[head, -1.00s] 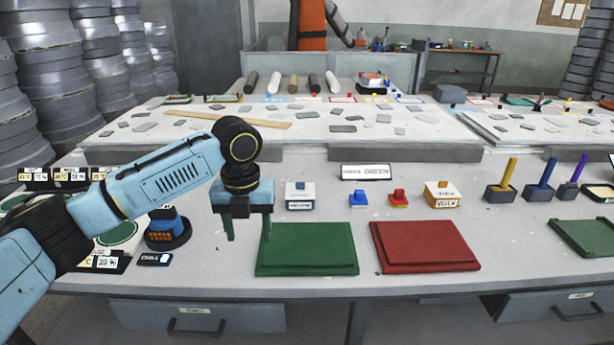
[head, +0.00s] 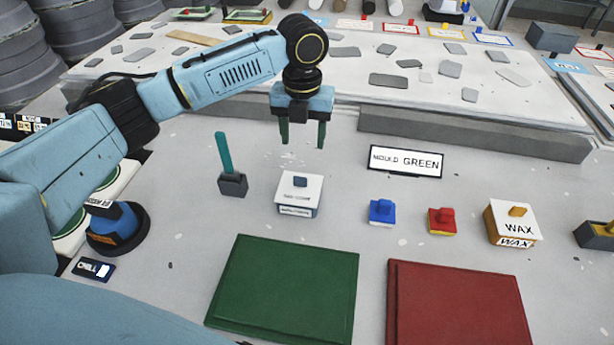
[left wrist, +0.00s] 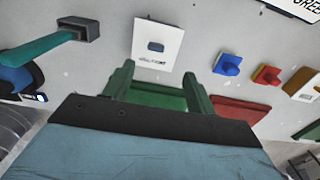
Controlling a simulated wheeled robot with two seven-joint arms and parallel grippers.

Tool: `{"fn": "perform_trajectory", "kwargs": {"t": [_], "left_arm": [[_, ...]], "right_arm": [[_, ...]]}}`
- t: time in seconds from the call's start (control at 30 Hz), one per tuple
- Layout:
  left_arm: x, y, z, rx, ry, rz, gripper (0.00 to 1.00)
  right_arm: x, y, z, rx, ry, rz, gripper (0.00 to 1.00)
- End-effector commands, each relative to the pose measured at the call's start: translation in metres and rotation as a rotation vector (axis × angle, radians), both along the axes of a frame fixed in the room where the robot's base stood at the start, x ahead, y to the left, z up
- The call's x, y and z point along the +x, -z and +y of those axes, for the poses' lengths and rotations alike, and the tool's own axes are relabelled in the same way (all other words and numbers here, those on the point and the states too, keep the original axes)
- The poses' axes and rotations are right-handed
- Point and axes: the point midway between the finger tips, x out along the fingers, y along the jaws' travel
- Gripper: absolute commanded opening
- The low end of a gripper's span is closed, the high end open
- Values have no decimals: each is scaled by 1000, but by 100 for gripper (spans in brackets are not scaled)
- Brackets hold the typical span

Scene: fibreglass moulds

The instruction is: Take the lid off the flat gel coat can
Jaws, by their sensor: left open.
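The flat gel coat can (head: 297,205) is a low white square box with a blue-grey label band, standing on the table near the middle. Its white lid (head: 290,194) is on, with a small blue-grey knob (head: 300,182) on top. In the left wrist view the lid (left wrist: 158,63) shows from above, ahead of the fingers. My left gripper (head: 303,143) is open and empty, with its two green fingers pointing down. In the head view it appears above and behind the can, apart from it. My right gripper is not in view.
A teal-handled brush in a grey holder (head: 232,185) stands just left of the can. Blue (head: 381,212) and red (head: 441,222) knobbed blocks and a wax box (head: 511,224) stand to the right. Green (head: 285,290) and red (head: 457,305) boards lie in front. A "MOULD GREEN" sign (head: 406,161) stands behind.

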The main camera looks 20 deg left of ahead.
Motion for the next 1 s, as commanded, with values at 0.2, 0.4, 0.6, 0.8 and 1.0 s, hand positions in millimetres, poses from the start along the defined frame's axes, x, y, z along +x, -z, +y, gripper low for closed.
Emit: {"fn": "perform_trajectory", "kwargs": {"t": [0.2,0.4,0.6,0.8,1.0], "left_arm": [[-1,45,1,2,-1,5,56],[-1,65,1,0,-1,1,56],[-4,86,4,2,-1,4,56],[-5,113,5,1,-1,3,56],[-5,119,5,1,0,1,56]], "right_arm": [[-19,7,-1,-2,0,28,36],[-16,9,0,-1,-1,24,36],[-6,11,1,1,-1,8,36],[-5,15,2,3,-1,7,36],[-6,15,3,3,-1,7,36]]}}
